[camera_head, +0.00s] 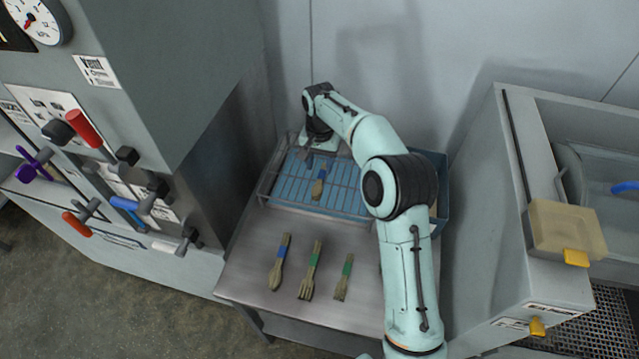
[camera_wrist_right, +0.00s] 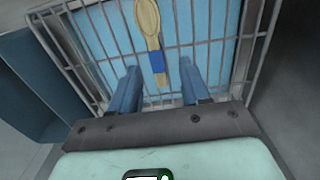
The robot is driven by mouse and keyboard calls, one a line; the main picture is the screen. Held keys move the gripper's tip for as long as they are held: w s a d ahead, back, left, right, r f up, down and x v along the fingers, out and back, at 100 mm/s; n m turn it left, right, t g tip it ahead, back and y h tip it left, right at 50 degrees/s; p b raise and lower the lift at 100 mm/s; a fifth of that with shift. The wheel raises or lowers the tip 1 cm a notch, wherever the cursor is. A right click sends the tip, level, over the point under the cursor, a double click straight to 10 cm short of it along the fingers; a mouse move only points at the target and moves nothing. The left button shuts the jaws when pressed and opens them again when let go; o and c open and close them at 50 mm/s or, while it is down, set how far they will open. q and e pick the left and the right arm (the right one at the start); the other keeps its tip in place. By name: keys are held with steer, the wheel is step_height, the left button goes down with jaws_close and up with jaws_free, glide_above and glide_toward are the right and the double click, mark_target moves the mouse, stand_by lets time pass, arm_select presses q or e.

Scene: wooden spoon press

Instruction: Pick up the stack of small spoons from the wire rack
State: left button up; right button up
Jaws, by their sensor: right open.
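The stack of small spoons (camera_head: 319,185) with a blue band lies on the wire rack (camera_head: 345,196), over a blue tray. In the right wrist view the spoons (camera_wrist_right: 148,24) have the bowl at the top and the blue band nearest my gripper. My right gripper (camera_head: 312,155) is above the back left of the rack in the head view, partly hidden by its own wrist. In the wrist view its fingers (camera_wrist_right: 159,68) are apart, one either side of the band's end, with nothing held. I cannot tell the height gap. My left gripper is not in view.
On the metal table (camera_head: 245,245) in front lie a blue-banded utensil stack (camera_head: 279,262) and two green-banded ones (camera_head: 311,270) (camera_head: 343,277). A press with levers (camera_head: 85,130) stands left. A sink unit (camera_head: 510,200) with a sponge-like block (camera_head: 565,228) stands right.

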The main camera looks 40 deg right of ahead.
mark_target(321, 175)
step_height(321, 175, down, 4)
steer(key=shift+s+d+f, duration=0.1)
steer(key=shift+s+d, duration=0.05)
jaws_close()
stand_by(0.3)
